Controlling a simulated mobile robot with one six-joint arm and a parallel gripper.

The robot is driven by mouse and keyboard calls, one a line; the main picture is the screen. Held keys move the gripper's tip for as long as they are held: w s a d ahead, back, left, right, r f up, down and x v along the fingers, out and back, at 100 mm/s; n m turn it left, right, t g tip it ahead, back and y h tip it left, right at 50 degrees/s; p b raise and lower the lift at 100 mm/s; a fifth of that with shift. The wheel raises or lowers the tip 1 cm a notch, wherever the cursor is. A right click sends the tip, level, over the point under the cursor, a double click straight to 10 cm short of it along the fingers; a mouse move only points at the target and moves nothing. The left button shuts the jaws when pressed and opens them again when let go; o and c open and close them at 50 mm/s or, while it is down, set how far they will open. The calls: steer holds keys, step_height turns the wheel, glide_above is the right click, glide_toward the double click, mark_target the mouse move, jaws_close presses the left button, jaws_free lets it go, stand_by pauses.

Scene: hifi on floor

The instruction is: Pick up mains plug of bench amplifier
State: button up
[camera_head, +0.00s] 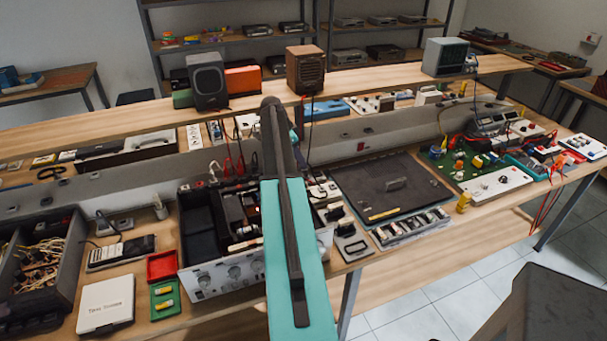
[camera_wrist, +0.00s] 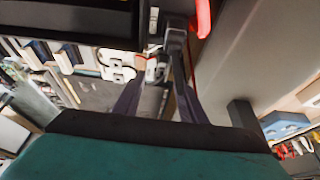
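The bench amplifier (camera_head: 225,272) is an open chassis with a silver knobbed front, left of centre on the bench. My teal and black arm covers its right part in the head view. I cannot single out its mains plug for certain. A small pale plug-like piece (camera_head: 160,209) stands at the sockets behind its left corner. In the wrist view my gripper (camera_wrist: 160,72) shows two dark fingers with a gap between them. A dark grey block (camera_wrist: 175,38) is near the right fingertip; I cannot tell whether it is a plug or touches the finger. No held object is clear.
A raised wooden shelf carries a dark speaker (camera_head: 208,80) and a brown speaker (camera_head: 305,69) near my arm's far end. Red and black leads hang behind the amplifier. A dark mat (camera_head: 390,185) lies right of it, and a cable box (camera_head: 42,262) stands far left.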

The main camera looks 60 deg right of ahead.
mark_target(302, 170)
steer(key=shift+f, duration=0.1)
steer(key=shift+p+x, duration=0.85)
steer(key=shift+p, duration=0.05)
steer(key=shift+w+p+x, duration=0.1)
steer(key=shift+p+x, duration=0.25)
steer(key=shift+x, duration=0.45)
steer(key=shift+w+p+x, duration=0.15)
steer(key=shift+p+x, duration=0.15)
steer(key=shift+x, duration=0.5)
steer(key=shift+f, duration=0.1)
steer(key=shift+c, duration=0.5)
jaws_close()
